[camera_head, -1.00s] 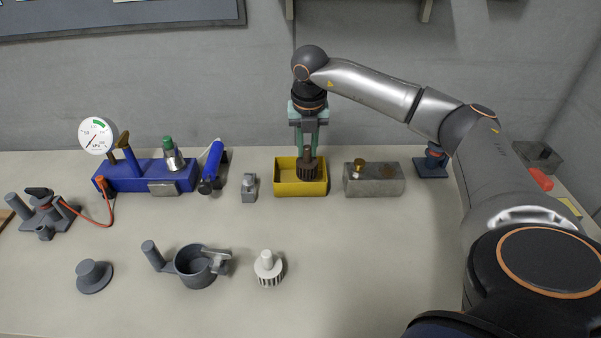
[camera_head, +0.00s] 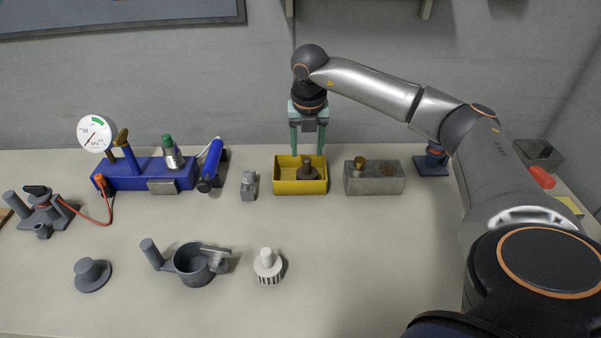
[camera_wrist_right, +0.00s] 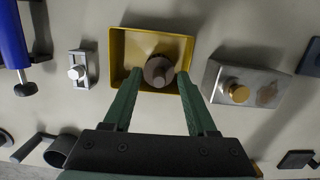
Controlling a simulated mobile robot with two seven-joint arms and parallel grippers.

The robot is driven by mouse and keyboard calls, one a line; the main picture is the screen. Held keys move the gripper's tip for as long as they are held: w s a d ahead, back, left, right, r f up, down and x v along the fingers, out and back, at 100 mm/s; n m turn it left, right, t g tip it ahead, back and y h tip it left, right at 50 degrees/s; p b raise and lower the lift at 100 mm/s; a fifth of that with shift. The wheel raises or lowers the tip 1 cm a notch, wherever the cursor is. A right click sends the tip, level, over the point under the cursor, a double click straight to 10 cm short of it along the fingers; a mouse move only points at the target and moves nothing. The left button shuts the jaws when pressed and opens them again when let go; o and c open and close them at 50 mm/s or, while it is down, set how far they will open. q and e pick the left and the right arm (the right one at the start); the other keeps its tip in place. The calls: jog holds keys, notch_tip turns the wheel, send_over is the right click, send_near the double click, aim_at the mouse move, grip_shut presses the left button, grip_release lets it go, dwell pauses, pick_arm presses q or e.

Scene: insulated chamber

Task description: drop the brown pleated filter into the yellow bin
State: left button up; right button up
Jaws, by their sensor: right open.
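The brown pleated filter (camera_head: 307,168) sits inside the yellow bin (camera_head: 285,187), toward its right half. In the right wrist view the filter (camera_wrist_right: 158,72) shows from above, inside the walls of the yellow bin (camera_wrist_right: 118,55). My right gripper (camera_head: 308,153) is open and empty just above the bin. Its two green fingers (camera_wrist_right: 158,88) are spread apart in the right wrist view, with the filter beyond and between them. The filter's lower part is partly hidden by the bin's front wall in the head view. My left gripper is not in view.
A grey metal block (camera_head: 375,186) with brass-coloured parts stands right of the bin. A small grey fixture (camera_head: 249,186) and a blue pump unit (camera_head: 150,176) are to the left. A white ribbed filter (camera_head: 268,265) and a grey cup housing (camera_head: 196,267) stand in front.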

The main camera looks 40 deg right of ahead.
notch_tip(320, 180, up, 12)
jog(key=s+a, duration=0.1)
jog(key=shift+s, duration=0.2)
dwell(0.5)
